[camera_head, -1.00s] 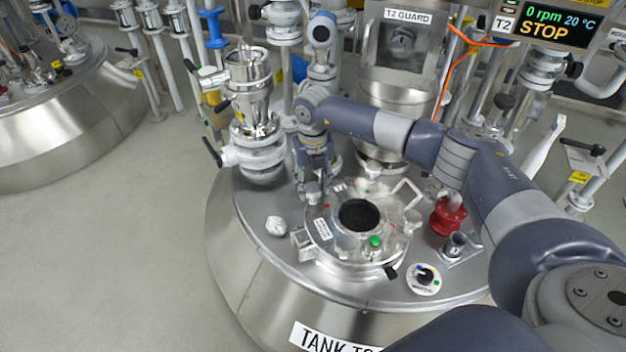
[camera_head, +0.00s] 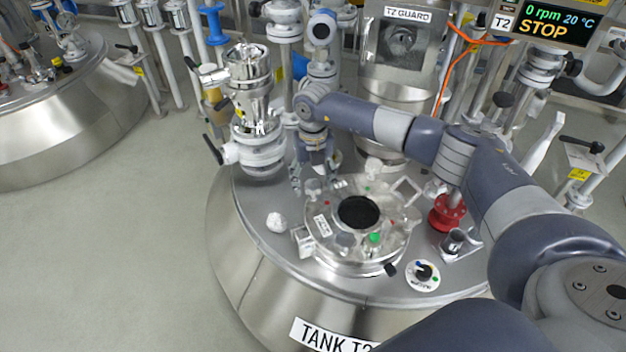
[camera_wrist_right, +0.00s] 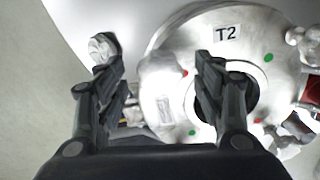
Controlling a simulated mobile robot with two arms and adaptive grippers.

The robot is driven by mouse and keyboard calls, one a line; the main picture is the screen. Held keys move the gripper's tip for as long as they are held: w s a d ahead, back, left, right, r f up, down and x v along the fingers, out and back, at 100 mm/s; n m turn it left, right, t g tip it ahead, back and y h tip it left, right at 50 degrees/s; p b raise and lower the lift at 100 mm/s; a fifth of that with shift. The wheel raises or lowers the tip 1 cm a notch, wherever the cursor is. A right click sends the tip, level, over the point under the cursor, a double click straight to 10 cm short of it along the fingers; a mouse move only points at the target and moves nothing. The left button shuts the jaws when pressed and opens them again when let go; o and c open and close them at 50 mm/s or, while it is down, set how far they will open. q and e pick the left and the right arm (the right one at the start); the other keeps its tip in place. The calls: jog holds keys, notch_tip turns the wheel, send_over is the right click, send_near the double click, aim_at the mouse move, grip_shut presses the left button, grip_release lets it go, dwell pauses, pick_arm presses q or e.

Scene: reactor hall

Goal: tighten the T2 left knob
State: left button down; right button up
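The round metal lid (camera_head: 350,255) of tank T2 carries several small knobs around a dark opening (camera_head: 358,212). I cannot tell for certain which is the left knob. My right gripper (camera_head: 314,176) points down at the lid's upper-left edge. In the right wrist view its fingers (camera_wrist_right: 158,75) are wide apart with nothing gripped; a pale knob (camera_wrist_right: 102,47) shows beyond the left fingertip. My left gripper is out of view.
A steel valve assembly (camera_head: 251,105) rises left of my right gripper. A red flange (camera_head: 447,214) and a black dial (camera_head: 424,272) are on the tank top at right. The T2 display (camera_head: 546,25) reads 0 rpm, STOP. The floor at left is clear.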

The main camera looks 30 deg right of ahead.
aim_at(313, 184)
jog(key=shift+f, duration=0.1)
notch_tip(313, 184, up, 12)
dwell(0.5)
